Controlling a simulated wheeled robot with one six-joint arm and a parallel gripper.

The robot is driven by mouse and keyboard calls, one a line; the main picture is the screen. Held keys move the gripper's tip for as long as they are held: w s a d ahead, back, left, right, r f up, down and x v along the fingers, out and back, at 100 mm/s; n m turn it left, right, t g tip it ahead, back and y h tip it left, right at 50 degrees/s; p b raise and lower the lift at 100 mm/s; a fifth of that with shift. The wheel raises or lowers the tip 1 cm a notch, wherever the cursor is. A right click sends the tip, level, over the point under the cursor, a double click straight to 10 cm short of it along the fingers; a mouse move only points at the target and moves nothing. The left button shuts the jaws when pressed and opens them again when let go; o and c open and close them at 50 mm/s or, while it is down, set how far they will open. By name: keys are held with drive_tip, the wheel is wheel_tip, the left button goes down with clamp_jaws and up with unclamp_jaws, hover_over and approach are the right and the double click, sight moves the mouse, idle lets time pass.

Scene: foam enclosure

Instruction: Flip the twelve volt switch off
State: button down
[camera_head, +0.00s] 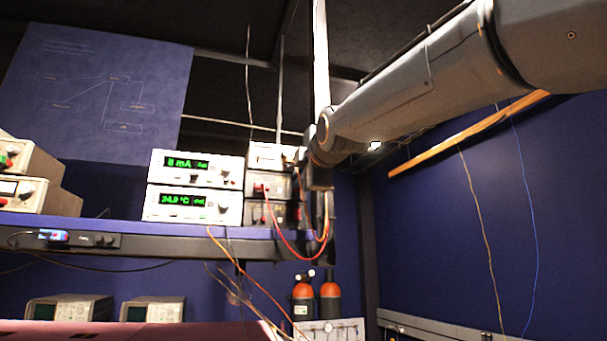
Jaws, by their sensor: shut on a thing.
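A stack of small grey power units stands on the blue shelf, with a top unit (265,157), a middle unit (266,186) and a bottom unit (262,213). My arm comes in from the upper right. My gripper (298,156) is at the right end of the top unit's front and looks shut on a small part there, at the place of a switch. The switch itself is hidden or too small to make out, and so is its position. No twelve volt label can be read.
Two white meters with green displays, an upper (196,168) and a lower (193,204), stand left of the stack. Red and orange cables (283,243) hang below my gripper. The blue shelf (110,226) runs underneath. Orange bottles (303,297) stand lower down.

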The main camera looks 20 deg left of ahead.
drive_tip(key=shift+r, duration=0.1)
drive_tip(key=b+v, duration=0.6)
drive_tip(key=v, duration=0.8)
